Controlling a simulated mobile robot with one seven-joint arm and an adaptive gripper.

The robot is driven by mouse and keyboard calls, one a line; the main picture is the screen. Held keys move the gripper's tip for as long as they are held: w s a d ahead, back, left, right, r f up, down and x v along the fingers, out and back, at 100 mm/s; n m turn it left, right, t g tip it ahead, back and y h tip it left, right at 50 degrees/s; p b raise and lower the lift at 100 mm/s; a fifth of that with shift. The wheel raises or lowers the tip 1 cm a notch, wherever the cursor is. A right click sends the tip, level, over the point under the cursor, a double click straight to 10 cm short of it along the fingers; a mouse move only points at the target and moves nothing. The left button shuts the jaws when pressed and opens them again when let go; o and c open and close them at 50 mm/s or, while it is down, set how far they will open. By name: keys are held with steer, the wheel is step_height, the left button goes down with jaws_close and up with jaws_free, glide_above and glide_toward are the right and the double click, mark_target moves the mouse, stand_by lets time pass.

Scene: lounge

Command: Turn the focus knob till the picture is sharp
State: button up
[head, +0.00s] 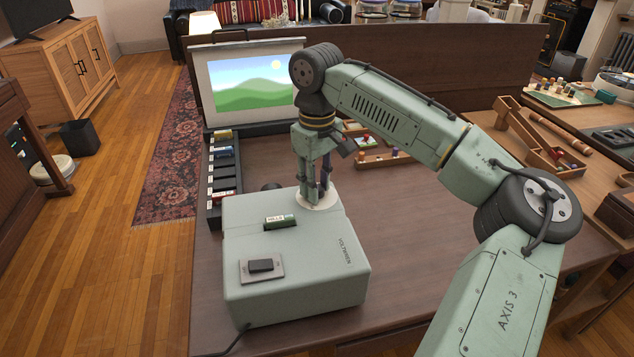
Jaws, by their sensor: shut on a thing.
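The pale green projector (300,270) sits on the table, with a slide labelled HILLS (280,222) in its top slot. A white round dial plate (318,202) is at its far right corner. My gripper (320,195) points down over this plate, shut on the focus knob, which its fingers mostly hide. The screen (250,85) stands behind the projector and shows a picture (250,88) of green hills, blue sky and a yellow sun. The shapes read clearly, but at this size I cannot tell whether the edges are fully sharp.
A dark rack (222,180) with several slides stands left of the projector. A switch (261,266) is on the projector's near top. Wooden trays with small coloured pieces (380,158) lie behind my arm. The table's front left is clear.

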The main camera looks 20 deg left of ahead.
jaws_close()
steer(key=shift+r+m+p, duration=0.15)
steer(key=shift+m+p, duration=0.7)
steer(key=shift+m, duration=0.75)
steer(key=o, duration=0.9)
jaws_free()
